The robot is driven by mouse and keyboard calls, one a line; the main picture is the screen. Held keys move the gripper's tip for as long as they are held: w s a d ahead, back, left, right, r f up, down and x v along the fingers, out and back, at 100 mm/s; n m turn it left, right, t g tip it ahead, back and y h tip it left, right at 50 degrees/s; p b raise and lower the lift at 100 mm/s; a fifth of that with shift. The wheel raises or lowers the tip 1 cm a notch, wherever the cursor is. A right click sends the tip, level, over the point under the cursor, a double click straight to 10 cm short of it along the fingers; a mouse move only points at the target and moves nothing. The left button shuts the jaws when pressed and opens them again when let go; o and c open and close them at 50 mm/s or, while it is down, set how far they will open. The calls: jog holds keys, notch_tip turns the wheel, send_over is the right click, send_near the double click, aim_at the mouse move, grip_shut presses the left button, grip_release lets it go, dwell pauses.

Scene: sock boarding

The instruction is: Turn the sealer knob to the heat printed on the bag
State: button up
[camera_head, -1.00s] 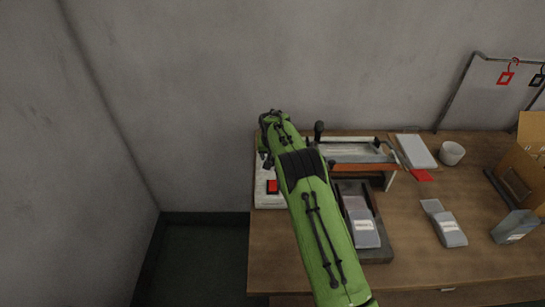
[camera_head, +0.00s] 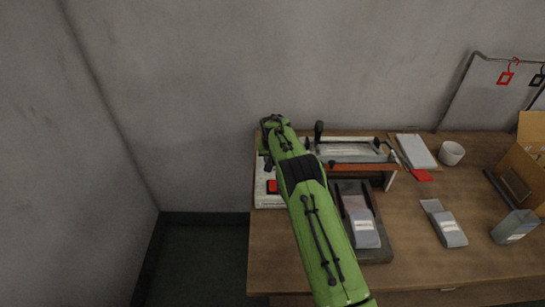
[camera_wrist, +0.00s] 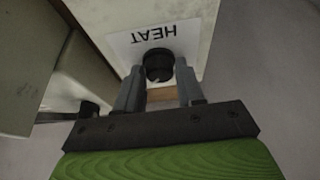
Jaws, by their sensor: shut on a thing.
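The black sealer knob (camera_wrist: 158,63) sits on a white panel (camera_wrist: 196,32) marked HEAT, which appears upside down in the wrist view. My gripper (camera_wrist: 158,72) is shut on the knob, with one grey finger on each side. The knob's pointer setting cannot be read. In the head view the sealer (camera_head: 350,153) stands at the back left of the table, and my green arm hides the knob and fingers. A grey bag with a white label (camera_head: 361,222) lies in a dark tray (camera_head: 377,256) in front of the sealer. Its print is too small to read.
Another labelled packet (camera_head: 447,228) lies on the table (camera_head: 420,270), with a grey block-like packet (camera_head: 513,227) to its right. A red button (camera_head: 272,187) is beside my arm. A white cup (camera_head: 451,153) and cardboard box (camera_head: 522,165) stand at the right.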

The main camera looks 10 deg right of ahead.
jog(key=n+y, duration=0.1)
jog(key=n, duration=0.3)
jog(key=shift+d+y, duration=0.15)
jog(key=shift+y, duration=0.25)
jog(key=shift+n+g+y+p, duration=0.3)
jog(key=shift+n+y, duration=0.4)
jog(key=shift+n, duration=1.5)
jog(key=o, duration=1)
jog(key=shift+d+r, duration=0.1)
jog(key=v, duration=1.5)
jog(key=shift+r, duration=0.3)
